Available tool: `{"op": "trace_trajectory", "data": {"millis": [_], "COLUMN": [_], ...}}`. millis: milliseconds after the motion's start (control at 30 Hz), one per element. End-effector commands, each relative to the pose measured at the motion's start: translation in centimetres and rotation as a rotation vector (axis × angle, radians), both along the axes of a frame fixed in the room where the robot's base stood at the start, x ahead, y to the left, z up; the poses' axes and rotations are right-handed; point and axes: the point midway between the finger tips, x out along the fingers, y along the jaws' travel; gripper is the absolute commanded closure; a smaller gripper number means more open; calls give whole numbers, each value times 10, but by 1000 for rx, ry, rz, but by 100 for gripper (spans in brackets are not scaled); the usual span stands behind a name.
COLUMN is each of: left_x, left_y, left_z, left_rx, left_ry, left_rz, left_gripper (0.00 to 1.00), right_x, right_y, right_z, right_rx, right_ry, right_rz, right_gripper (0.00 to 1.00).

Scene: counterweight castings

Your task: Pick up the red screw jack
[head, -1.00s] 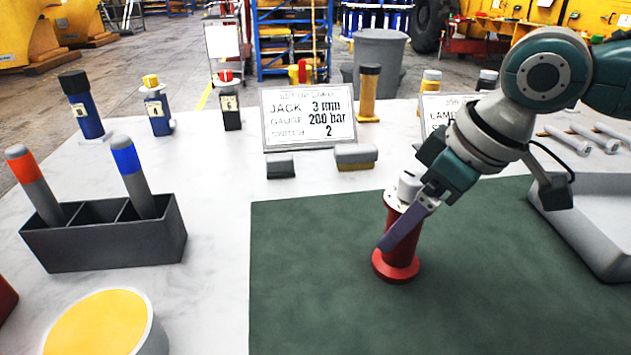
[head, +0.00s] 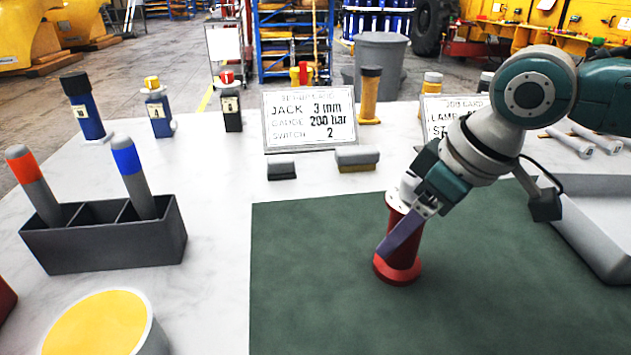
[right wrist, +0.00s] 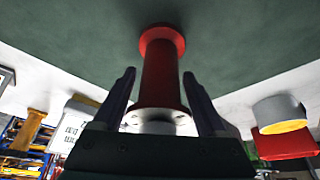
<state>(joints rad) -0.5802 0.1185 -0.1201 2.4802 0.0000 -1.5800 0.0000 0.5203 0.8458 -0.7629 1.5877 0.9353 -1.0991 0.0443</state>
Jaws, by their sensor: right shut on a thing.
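The red screw jack (head: 405,262) stands upright on the green mat (head: 310,290), with a flanged base and a pale top. My right gripper (head: 394,242) reaches down to it from the upper right, and one purple finger crosses the front of its body. The other finger is hidden behind the jack in the head view. In the right wrist view the jack (right wrist: 162,75) lies between the two fingers of the gripper (right wrist: 158,76), which is shut on it. The base seems to rest on the mat. My left gripper is not in view.
A dark rack (head: 105,245) with two marker-like rods stands left. A yellow-topped round part (head: 95,325) is at front left. A grey tray (head: 600,235) lies right of the mat. A sign (head: 310,115) and small blocks stand behind. The mat's front is clear.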

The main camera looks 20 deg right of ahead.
Motion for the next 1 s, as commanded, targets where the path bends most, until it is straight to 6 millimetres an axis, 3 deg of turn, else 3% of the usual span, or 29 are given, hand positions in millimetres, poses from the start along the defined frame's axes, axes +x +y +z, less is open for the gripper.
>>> {"op": "trace_trajectory", "data": {"millis": [167, 667, 867, 1000], "left_x": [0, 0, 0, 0], "left_y": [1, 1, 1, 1], "left_z": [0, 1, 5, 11], "left_rx": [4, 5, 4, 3], "left_ry": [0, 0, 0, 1], "left_rz": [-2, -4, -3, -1], "left_gripper": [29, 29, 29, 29], "right_x": [0, 1, 2, 2], "right_y": [0, 0, 1, 0], "right_z": [0, 4, 21, 48], "right_rx": [1, 2, 2, 2], "right_ry": [0, -4, -7, -9], "right_rz": [0, 0, 1, 1], "right_gripper": [100, 100, 100, 100]}}
